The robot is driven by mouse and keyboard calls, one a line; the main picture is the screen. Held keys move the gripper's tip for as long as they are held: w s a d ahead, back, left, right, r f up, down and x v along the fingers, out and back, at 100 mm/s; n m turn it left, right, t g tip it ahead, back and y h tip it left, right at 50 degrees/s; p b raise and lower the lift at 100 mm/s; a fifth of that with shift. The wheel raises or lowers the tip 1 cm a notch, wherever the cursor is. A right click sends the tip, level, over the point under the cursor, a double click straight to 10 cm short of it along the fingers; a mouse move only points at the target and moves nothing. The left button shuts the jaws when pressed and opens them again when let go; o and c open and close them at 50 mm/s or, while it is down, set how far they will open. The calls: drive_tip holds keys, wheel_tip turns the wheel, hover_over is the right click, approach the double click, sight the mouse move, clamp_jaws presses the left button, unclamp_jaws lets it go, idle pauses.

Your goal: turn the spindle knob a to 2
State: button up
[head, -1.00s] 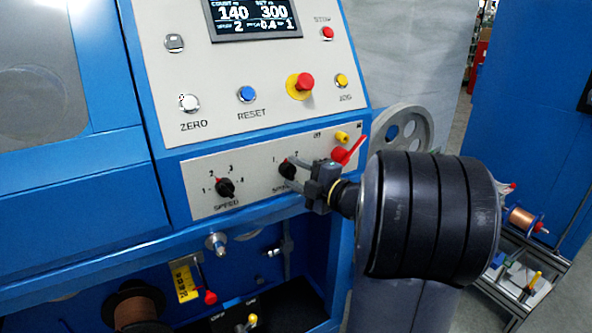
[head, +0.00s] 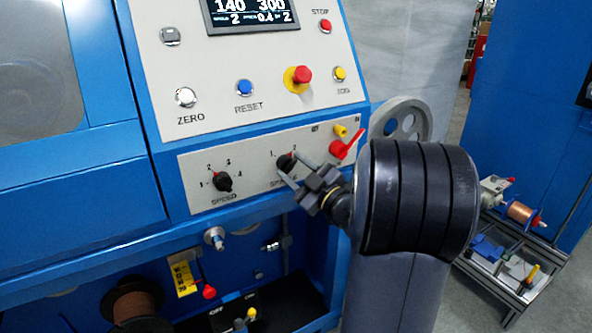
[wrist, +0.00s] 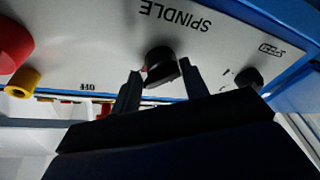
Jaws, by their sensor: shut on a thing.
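The spindle knob (head: 285,161) is black and round, on the grey lower panel of the blue machine, under the marks 1 and 2. Its red pointer is turned up toward the 2 side. In the wrist view the spindle knob (wrist: 160,64) sits between the two fingers, below the upside-down SPINDLE label. My gripper (head: 291,167) is shut on it, with one finger on each side; it also shows in the wrist view (wrist: 161,76). The fingers hide part of the knob and its label in the head view. The display (head: 252,14) reads 2 at its lower right.
A second black knob, the speed knob (head: 223,182), is left of the spindle knob. A red emergency button (head: 298,78) sits above. My arm covers the lower right.

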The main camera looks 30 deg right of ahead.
drive_tip(key=shift+a+f, duration=0.25)
drive_tip(key=shift+f, duration=0.15)
drive_tip(key=o, duration=0.8)
drive_tip(key=shift+r, duration=0.1)
drive_tip(key=shift+c, duration=0.2)
drive_tip(key=shift+o, duration=0.2)
drive_tip(key=shift+r, duration=0.15)
drive_tip(key=v, duration=1.1)
drive_tip(key=shift+w+a, duration=0.1)
drive_tip(key=x, duration=1)
drive_tip(key=shift+w+r, duration=0.15)
drive_tip(key=shift+w, duration=0.25)
drive_tip(key=shift+s, duration=0.1)
